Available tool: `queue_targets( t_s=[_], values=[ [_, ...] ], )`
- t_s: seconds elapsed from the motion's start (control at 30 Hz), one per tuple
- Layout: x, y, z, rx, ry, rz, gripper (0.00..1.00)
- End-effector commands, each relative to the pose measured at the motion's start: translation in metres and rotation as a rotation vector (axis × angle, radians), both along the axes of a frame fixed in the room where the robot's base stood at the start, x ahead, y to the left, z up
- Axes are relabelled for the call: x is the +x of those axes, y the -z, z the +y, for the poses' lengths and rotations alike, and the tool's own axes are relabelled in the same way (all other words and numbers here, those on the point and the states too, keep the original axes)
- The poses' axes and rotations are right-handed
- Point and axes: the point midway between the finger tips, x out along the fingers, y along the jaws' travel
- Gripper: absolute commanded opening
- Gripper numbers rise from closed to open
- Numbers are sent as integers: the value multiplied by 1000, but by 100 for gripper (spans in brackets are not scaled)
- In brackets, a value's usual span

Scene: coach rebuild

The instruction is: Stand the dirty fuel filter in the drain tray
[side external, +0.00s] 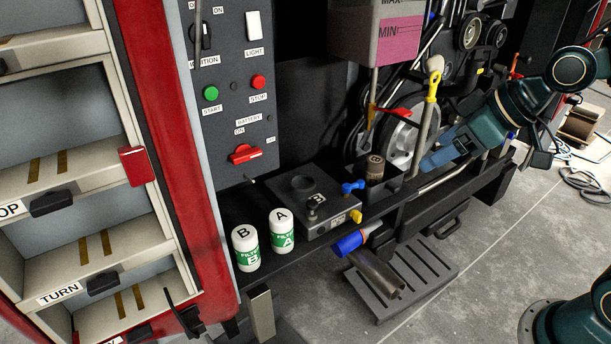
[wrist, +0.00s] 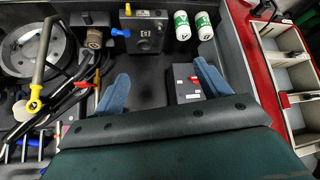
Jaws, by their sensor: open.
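The dirty fuel filter (side external: 375,170) is a short brown canister. The filter also shows at the upper left in the wrist view (wrist: 95,38). My gripper (side external: 440,155) is to the right of the filter in the side view, apart from it. In the wrist view its blue fingers (wrist: 160,86) are spread wide with nothing held between them. The filter's base is partly hidden by the tray wall.
White-green filters B (side external: 246,250) and A (side external: 282,232) stand left of the grey valve block (side external: 312,205), which has blue and yellow levers. A yellow-collared rod (side external: 430,100) rises near my gripper. A slatted step (side external: 430,275) lies below the shelf.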

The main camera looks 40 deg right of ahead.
Motion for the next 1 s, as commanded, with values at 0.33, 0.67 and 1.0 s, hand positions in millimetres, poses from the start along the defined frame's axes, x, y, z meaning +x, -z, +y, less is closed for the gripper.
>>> queue_targets(
  t_s=[0.33,0.67,1.0],
  values=[
    [-88,-17,-14,-10,190,112,75],
    [-132,-18,-23,9,307,173,75],
    [-134,-18,-24,10,312,176,75]
  ],
)
